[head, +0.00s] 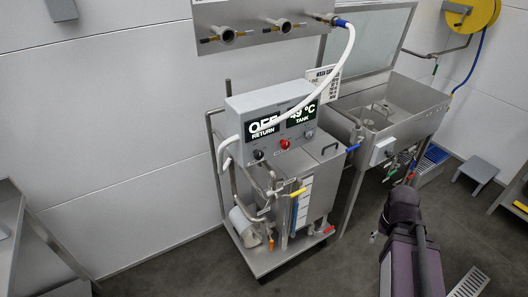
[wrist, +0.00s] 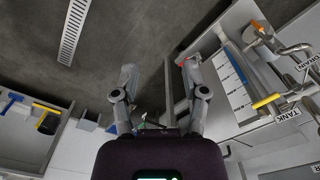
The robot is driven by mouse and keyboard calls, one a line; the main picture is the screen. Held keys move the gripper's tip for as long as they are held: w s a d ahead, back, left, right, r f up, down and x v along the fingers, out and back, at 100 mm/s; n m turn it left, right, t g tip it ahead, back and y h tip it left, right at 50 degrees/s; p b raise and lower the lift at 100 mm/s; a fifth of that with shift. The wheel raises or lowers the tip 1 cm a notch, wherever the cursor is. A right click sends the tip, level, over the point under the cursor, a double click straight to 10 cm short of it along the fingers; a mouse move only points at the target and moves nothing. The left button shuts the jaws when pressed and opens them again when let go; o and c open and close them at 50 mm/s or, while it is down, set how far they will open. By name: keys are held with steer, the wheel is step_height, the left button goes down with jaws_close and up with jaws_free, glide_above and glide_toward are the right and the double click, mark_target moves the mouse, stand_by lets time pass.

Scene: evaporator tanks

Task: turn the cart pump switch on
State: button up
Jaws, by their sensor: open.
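The steel cart (head: 262,262) stands at the centre of the head view and carries a grey control box (head: 268,103). Its displays read "OFF RETURN" and about "49 °C TANK". Below them sit a black knob (head: 258,154), a red knob (head: 285,144) and a small control (head: 309,134). I cannot tell which is the pump switch; their labels are too small to read. My gripper (wrist: 160,68) is open and empty in the wrist view, over the floor beside the cart (wrist: 215,98). The control box is not visible there. In the head view my arm is right of the cart, apart from it.
A steel sink (head: 400,110) on legs stands right of the cart. A white hose (head: 344,58) runs from the wall manifold (head: 250,22) to the control box area. The floor has a drain grate (wrist: 74,30).

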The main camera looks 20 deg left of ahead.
steer(key=shift+a, duration=0.15)
steer(key=o, duration=0.4)
steer(key=shift+a, duration=0.15)
steer(key=n+t+y+p, duration=0.2)
steer(key=n+t+y, duration=0.7)
steer(key=n+y, duration=0.1)
glide_toward(260, 155)
steer(key=v, duration=0.3)
steer(key=shift+w+r, duration=0.1)
steer(key=b+x, duration=0.5)
steer(key=x, duration=0.8)
steer(key=shift+a+f, duration=0.2)
steer(key=shift+a, duration=0.05)
